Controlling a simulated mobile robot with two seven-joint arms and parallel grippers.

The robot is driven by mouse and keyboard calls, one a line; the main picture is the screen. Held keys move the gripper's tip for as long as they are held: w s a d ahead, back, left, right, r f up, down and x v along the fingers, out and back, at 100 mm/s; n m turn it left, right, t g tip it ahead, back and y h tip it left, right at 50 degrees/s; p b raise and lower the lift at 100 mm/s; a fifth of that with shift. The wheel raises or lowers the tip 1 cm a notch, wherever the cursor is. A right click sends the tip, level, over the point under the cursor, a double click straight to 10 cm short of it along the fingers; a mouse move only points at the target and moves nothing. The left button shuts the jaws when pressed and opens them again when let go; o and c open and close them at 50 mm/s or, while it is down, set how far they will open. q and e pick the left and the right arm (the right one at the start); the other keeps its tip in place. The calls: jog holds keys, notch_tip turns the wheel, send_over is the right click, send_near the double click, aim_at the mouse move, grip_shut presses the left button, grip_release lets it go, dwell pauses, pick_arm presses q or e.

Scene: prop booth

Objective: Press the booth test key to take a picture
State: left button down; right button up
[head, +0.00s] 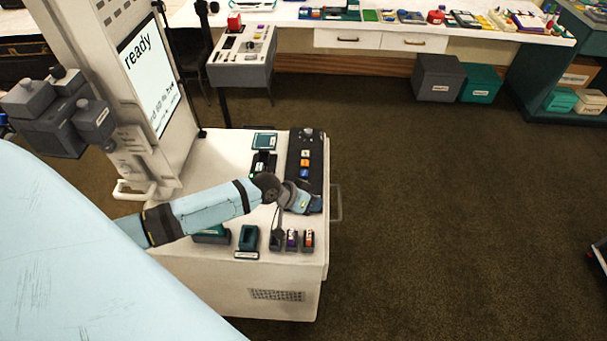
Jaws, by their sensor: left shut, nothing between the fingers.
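The booth's black control panel (314,150) lies on the right side of the white cart top. It carries a round knob (307,132) at its far end and a column of small keys, including an orange key (305,163) and a blue key (304,174). Their labels are too small to read, so I cannot tell which is the test key. My left gripper (304,202) is shut and empty over the near end of the panel, hiding part of it. I cannot tell whether it touches. The booth screen (150,75) reads "ready". My right gripper is not in view.
The white cart (190,163) has teal holders (249,238) and small upright items (292,239) along its near edge. A camera-like grey unit (55,115) juts from the booth column. A long counter (340,35) stands behind. The brown floor to the right is open.

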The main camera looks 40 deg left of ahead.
pick_arm(q)
jog(key=w+a+r+n+g, duration=0.1)
jog(key=w+a+r, duration=0.5)
jog(key=w+a, duration=0.2)
jog(key=shift+w+a+r+n+b, duration=0.25)
jog(key=shift+a+b, duration=0.2)
jog(key=shift+a, duration=0.4)
jog(key=shift+s+f, duration=0.1)
jog(key=shift+f, duration=0.05)
notch_tip(320, 180, down, 7)
jog(key=b, duration=0.6)
jog(key=shift+f, duration=0.2)
jog(key=shift+f+b, duration=0.35)
jog(key=shift+b, duration=0.1)
jog(key=shift+f, duration=0.3)
